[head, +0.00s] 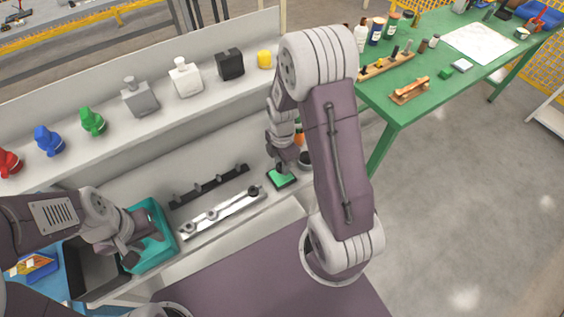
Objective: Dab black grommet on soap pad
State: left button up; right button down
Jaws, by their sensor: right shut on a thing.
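The soap pad (284,180), a green pad in a dark tray, lies on the bench shelf just below my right gripper (282,170). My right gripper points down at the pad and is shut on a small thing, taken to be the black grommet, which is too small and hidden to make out. I cannot tell whether it touches the pad. My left gripper (131,258) hangs over the teal bin (160,222) and the black bin at lower left. Its fingers are too unclear to tell open from shut.
A black rail (208,186) and a silver rail with round fittings (222,213) lie left of the pad. A dark round cup (305,159) stands close to its right, partly behind my arm. Coloured knobs and bottles line the upper shelf. A green table (430,95) stands at right.

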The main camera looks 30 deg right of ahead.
pick_arm(q)
jog(key=shift+f, duration=0.65)
pick_arm(e)
jog(key=shift+f, duration=0.65)
pick_arm(q)
jog(key=shift+f+b, duration=0.25)
jog(key=shift+b, duration=0.25)
pick_arm(e)
jog(key=shift+f, duration=0.4)
